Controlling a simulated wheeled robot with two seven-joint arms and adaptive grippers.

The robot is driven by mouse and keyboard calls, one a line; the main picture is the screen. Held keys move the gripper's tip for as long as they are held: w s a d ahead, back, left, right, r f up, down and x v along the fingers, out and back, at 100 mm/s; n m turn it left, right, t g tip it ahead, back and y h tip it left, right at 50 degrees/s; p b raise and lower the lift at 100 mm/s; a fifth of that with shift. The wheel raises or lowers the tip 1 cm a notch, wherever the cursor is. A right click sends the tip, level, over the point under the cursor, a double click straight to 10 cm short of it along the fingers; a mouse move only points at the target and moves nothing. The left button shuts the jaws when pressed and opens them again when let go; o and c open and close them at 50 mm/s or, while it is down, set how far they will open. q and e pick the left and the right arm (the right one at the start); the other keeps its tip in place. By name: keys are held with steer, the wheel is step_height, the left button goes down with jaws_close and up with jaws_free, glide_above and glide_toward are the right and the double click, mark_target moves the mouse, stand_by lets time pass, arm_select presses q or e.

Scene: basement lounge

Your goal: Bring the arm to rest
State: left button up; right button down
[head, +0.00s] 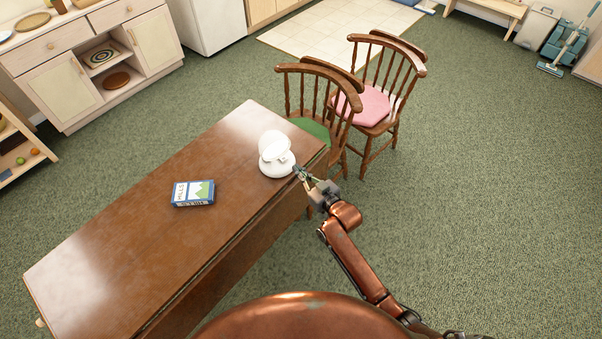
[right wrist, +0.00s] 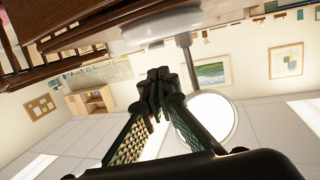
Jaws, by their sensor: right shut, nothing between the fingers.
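My right gripper (head: 299,172) is at the right edge of the brown wooden table (head: 110,245), close beside a white round-based object (head: 272,168) that looks like a small lamp or stand mirror. In the right wrist view the fingertips (right wrist: 157,86) are together with nothing between them. The white object's base (right wrist: 165,27), post and round head (right wrist: 208,118) show just beyond the fingers in that tilted view; I cannot tell whether they touch. My right arm (head: 352,258) reaches up from the lower right. My left gripper is not in view.
A blue and white box or book (head: 193,193) lies on the table. A chair with a green cushion (head: 311,128) stands against the table's far right end, and one with a pink cushion (head: 368,105) is behind it. The green carpet (head: 490,210) to the right is clear.

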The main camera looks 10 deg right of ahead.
steer(key=shift+v, duration=0.8)
